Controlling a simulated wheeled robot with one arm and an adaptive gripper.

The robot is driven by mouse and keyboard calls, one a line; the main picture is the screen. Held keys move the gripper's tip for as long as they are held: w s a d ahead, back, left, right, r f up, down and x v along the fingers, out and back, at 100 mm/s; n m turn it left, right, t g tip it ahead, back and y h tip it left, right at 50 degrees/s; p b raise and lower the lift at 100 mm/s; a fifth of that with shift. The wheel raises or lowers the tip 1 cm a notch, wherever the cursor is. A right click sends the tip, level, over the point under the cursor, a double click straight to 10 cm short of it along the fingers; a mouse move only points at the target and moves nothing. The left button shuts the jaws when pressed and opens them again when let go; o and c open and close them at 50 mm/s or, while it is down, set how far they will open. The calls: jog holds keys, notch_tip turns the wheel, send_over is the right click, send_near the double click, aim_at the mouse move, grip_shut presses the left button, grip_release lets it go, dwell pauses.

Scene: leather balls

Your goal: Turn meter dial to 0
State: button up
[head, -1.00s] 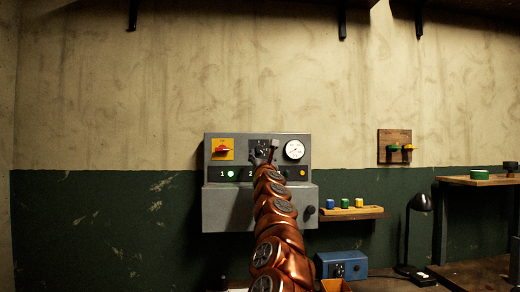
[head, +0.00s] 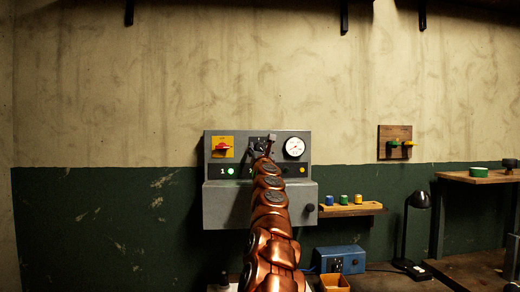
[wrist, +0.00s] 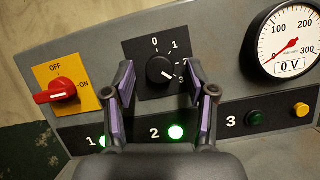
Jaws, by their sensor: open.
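The meter dial (wrist: 160,69) is a black round knob on a black plate marked 0, 1, 2 and 3. Its white mark points to the lower right, toward the 3; the 2 is partly covered. My gripper (wrist: 161,66) is open in the wrist view, one finger left of the knob and one right, with clear gaps to it. In the head view my gripper (head: 263,148) is in front of the dial's plate and hides much of it. The meter (wrist: 292,40) to the right reads 0 V in its window, its red needle toward the lower left.
A red switch (wrist: 55,92) on a yellow OFF/ON plate sits left of the dial. Below are a lit green lamp (wrist: 176,132), a dark green button (wrist: 254,117) and a yellow one (wrist: 301,110). A shelf (head: 350,210) with small blocks is right of the panel.

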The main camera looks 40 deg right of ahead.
grip_shut()
dwell(0.5)
